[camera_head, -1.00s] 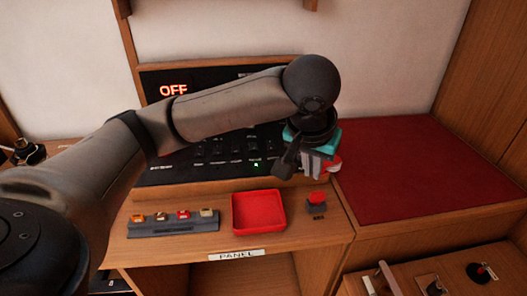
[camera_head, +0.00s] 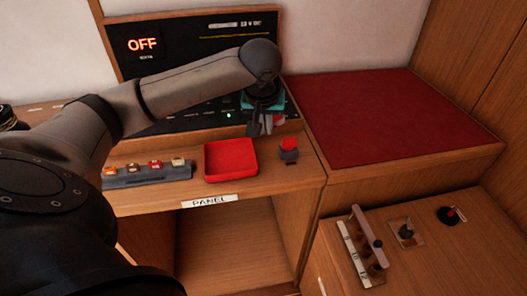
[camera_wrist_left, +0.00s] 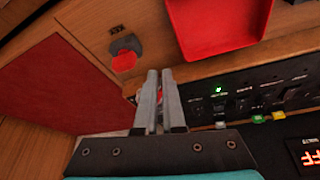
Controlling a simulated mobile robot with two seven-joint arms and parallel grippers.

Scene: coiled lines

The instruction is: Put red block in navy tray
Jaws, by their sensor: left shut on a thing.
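My left gripper (camera_head: 267,128) is above the back of the wooden panel ledge, behind and slightly left of a red button. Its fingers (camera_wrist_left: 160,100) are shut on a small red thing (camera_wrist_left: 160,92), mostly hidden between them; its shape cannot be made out. A shallow red tray (camera_head: 230,175) lies on the ledge, left of the button and in front of the gripper. It also shows at the top of the left wrist view (camera_wrist_left: 197,52). I see no navy tray. My right gripper is not in view.
The black console (camera_head: 137,70) reads OFF. The red mat (camera_head: 370,120) at right is clear. Levers (camera_head: 370,245) stand lower right.

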